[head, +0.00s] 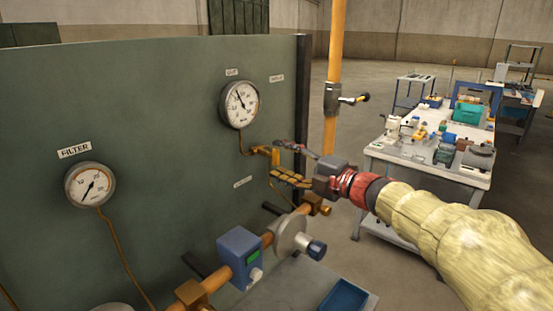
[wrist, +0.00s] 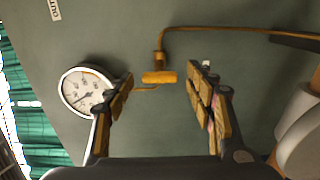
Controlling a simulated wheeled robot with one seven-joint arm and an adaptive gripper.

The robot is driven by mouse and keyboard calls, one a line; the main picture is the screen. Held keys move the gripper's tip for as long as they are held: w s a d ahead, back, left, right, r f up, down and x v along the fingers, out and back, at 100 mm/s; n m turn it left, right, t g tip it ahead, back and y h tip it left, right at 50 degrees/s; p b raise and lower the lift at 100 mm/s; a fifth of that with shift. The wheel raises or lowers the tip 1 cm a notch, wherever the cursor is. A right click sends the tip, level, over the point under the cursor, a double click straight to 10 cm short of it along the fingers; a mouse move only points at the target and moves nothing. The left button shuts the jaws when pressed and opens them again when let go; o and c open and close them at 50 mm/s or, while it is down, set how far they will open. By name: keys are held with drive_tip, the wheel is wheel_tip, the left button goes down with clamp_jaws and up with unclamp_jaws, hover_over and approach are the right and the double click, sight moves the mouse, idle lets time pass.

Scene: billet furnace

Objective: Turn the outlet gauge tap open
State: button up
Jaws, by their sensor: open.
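The outlet gauge (head: 240,104) is a round white dial on the green panel; it also shows at the left in the wrist view (wrist: 82,92). The brass outlet gauge tap (head: 262,150) sits just below it on a thin pipe. In the wrist view the tap (wrist: 159,77) is a short brass bar below a pipe elbow, between the two fingers. My gripper (head: 275,159) is open and empty, its fingers on either side of the tap with visible gaps in the wrist view (wrist: 160,83). The depth to the tap is hard to tell.
A filter gauge (head: 90,185) is on the panel at left. Below my gripper runs a brass pipe with a blue box (head: 240,256) and a round grey fitting (head: 289,236). An orange upright pipe (head: 337,40) stands behind. A cluttered workbench (head: 430,160) is at right.

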drive_tip(key=v, duration=0.9)
drive_tip(key=shift+s+d, duration=0.25)
